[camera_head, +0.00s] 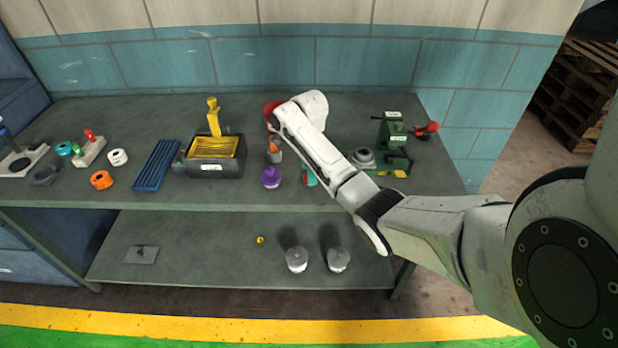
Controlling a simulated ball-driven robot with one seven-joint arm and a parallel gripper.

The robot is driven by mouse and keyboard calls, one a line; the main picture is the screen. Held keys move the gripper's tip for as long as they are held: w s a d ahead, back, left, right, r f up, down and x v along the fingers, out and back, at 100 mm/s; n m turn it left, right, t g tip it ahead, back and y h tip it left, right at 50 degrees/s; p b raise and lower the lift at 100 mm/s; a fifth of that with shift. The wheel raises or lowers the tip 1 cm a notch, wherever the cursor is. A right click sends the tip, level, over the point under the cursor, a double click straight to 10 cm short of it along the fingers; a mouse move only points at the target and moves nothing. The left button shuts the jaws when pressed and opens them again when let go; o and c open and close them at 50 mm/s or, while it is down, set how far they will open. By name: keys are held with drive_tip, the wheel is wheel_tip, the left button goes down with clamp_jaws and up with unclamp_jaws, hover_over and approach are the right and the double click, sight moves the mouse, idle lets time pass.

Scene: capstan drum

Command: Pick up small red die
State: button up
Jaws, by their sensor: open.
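My white arm reaches in from the right and over the grey-green bench (350,108), folding near the bench's middle. I cannot make out my gripper's fingers; the arm's end is hidden behind its own links. A small red patch (305,178) shows at the bench's front part, just under my arm and against a teal thing (311,177). I cannot tell if this patch is the small red die. A larger red thing (270,109) shows partly behind the arm further back; its shape is mostly covered.
A purple knob-like piece (271,177) and an orange-topped grey piece (274,150) stand close left of the arm. A dark box with yellow inside (215,155), a blue ribbed tray (156,165) and a green press (392,138) flank the area. Bare bench lies behind.

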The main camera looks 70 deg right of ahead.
drive_tip(key=shift+f, duration=1)
drive_tip(key=c, duration=1.2)
